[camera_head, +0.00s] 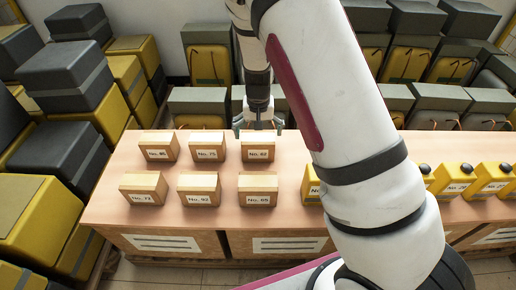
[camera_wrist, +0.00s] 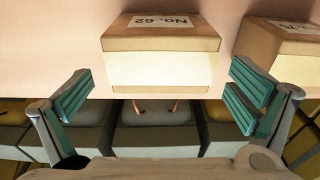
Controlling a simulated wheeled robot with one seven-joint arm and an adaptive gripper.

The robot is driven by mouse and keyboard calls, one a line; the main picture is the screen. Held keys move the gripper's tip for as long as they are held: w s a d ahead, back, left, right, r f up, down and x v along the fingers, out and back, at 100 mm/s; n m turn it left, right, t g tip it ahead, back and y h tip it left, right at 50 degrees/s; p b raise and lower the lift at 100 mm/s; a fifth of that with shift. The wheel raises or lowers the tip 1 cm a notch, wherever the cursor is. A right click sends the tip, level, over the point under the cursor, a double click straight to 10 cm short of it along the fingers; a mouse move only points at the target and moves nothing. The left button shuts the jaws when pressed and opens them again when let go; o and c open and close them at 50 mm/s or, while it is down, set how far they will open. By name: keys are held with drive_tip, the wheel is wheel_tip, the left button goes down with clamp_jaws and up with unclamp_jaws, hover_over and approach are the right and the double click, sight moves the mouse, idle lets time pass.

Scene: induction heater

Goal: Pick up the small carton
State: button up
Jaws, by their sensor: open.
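Several small brown cartons with white number labels stand in two rows on the table. The carton labelled No. 62 (camera_head: 258,147) is at the right end of the back row. In the wrist view the same carton (camera_wrist: 160,50) shows upside down, ahead of and between the fingers. My gripper (camera_head: 258,126) is at the table's far edge, just behind this carton. In the wrist view my gripper (camera_wrist: 162,72) has its teal fingers wide apart, with nothing held between them. Whether a finger touches the carton cannot be told.
Another carton (camera_head: 208,147) stands left of it, and also shows in the wrist view (camera_wrist: 285,42). The front row holds more cartons (camera_head: 198,189). Yellow numbered boxes (camera_head: 453,181) stand on the table's right (camera_head: 110,213). Stacked yellow and grey crates (camera_head: 80,75) surround the table.

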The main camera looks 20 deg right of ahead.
sight(258, 137)
drive_tip(key=f, duration=0.1)
drive_tip(key=f+b, duration=0.1)
drive_tip(key=f, duration=0.1)
drive_tip(key=shift+w+f, duration=0.15)
drive_tip(key=shift+w, duration=0.1)
drive_tip(key=c, duration=1.2)
